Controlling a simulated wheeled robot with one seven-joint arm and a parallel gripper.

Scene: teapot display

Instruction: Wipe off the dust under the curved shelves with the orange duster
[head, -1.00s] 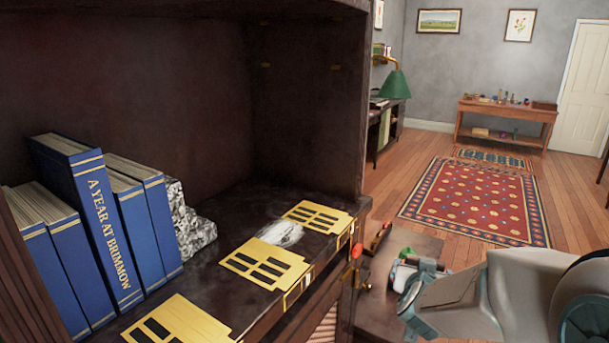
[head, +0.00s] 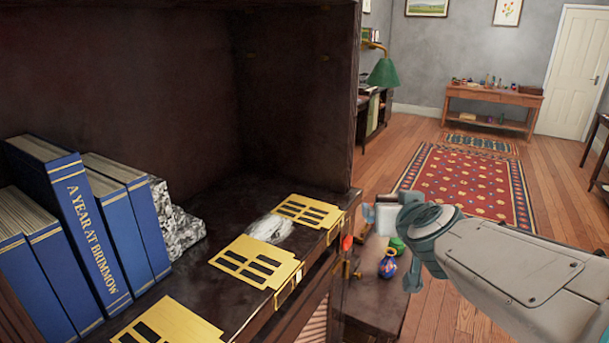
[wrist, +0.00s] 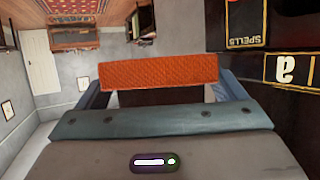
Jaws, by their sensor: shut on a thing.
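In the wrist view, my gripper (wrist: 158,90) is shut on the orange duster (wrist: 158,72), a textured block held between its two fingers. In the head view, my gripper (head: 384,214) is right of the dark cabinet's upright edge, raised above a low brown surface; the duster cannot be made out there. A whitish-grey dust patch (head: 270,229) lies on the dark shelf (head: 205,288), between two gold slotted plates. My gripper is apart from the dust. I cannot make out which parts are the curved shelves.
Blue books (head: 88,235) and a grey speckled stone (head: 178,225) stand left on the shelf. Gold plates (head: 255,262) lie along its front. A blue vase (head: 388,265) sits on the low surface below my gripper.

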